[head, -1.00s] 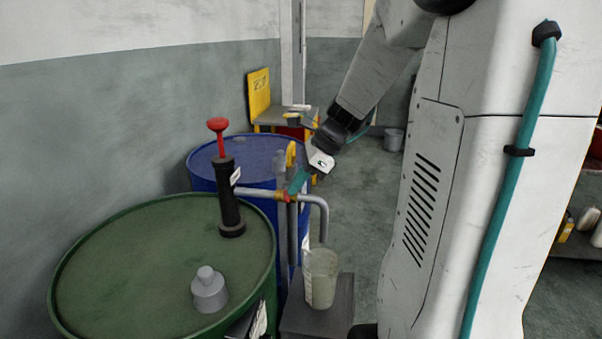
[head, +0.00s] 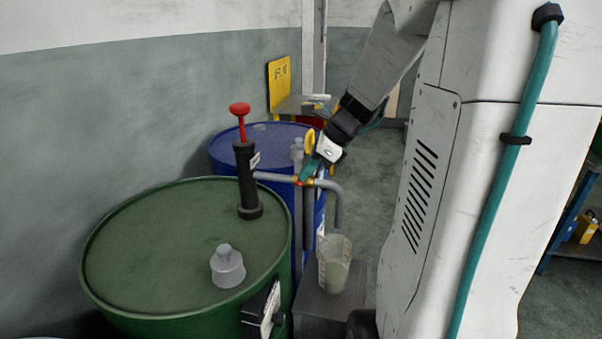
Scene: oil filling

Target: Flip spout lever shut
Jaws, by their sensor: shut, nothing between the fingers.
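A black hand pump (head: 247,180) with a red knob stands upright on the green drum (head: 150,240). Its grey spout (head: 272,177) runs right and bends down above a translucent measuring jug (head: 334,265). A small red fitting sits on the spout, partly hidden by the teal piece at my gripper (head: 308,172). My gripper reaches down from the upper right and is shut and empty, its tip close to the fitting; contact cannot be told. A yellow upright piece (head: 310,143) shows just left of my gripper. I cannot tell which small coloured piece is the lever.
A blue drum (head: 232,150) stands behind the green drum, close under my gripper. The jug rests on a dark stand (head: 325,302). A grey cap (head: 228,266) sits on the green drum. A yellow sign (head: 279,83) stands at the back. Floor is open behind the spout.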

